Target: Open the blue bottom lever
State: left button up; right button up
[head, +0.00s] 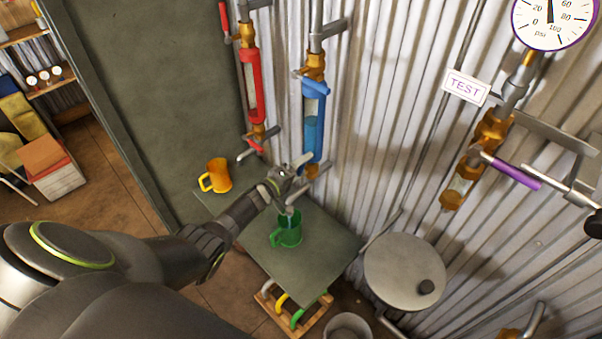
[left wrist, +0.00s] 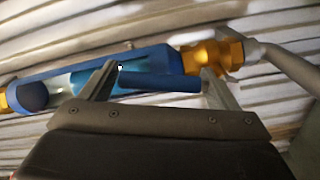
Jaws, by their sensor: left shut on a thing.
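The blue-framed sight glass (head: 314,120) hangs upright on the corrugated wall, with a blue top lever (head: 315,87) near its upper brass fitting. My left gripper (head: 298,170) is at its lower end. In the left wrist view, the blue bottom lever (left wrist: 160,83) lies between the two fingers of my left gripper (left wrist: 160,74), beside the brass fitting (left wrist: 210,56). The gripper is shut on this lever. In the head view the gripper hides most of the bottom lever. My right gripper is not in view.
A green mug (head: 287,230) stands on the grey table (head: 325,255) below my gripper; a yellow mug (head: 217,176) stands further left. A red sight glass (head: 252,85) hangs to the left. A purple lever (head: 515,171) and gauge (head: 551,18) are at right.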

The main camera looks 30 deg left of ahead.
pick_arm(q)
jog(key=shift+a+n, duration=0.2)
jog(key=shift+n, duration=0.3)
jog(key=shift+w+a, duration=0.1)
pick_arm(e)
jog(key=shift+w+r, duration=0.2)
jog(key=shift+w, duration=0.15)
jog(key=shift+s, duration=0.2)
pick_arm(q)
jog(key=o, duration=1.3)
jog(key=p+v, duration=0.2)
jog(key=v, duration=1.5)
jog(key=shift+s+a, duration=0.2)
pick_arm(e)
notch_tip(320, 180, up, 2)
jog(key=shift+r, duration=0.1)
